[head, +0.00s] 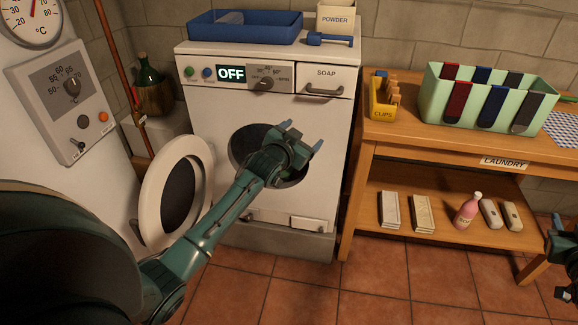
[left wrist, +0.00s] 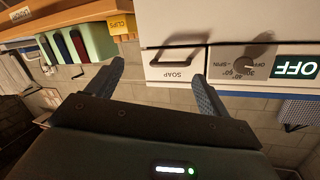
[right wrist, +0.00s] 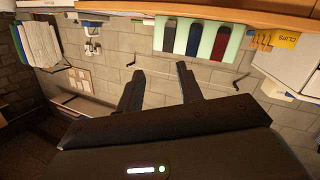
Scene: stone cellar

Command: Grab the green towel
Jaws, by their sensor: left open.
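I see no green towel for certain. In the right wrist view, pale cloth-like pieces with a green one among them (right wrist: 38,45) hang at the far left, too small to identify surely. My left gripper (head: 302,136) is open and empty in front of the washing machine's round opening; its fingers also show in the left wrist view (left wrist: 158,75). My right gripper (right wrist: 160,72) has its fingers apart with nothing between them. Part of it shows at the right edge of the head view (head: 565,262).
The washing machine (head: 215,120) has its round door (head: 152,195) swung open to the left. A wooden table (head: 405,147) holds a pale green bin (head: 433,95) with red, blue and grey strips over its front, and a yellow clips box (head: 382,112). Tiled floor (head: 370,285) in front is clear.

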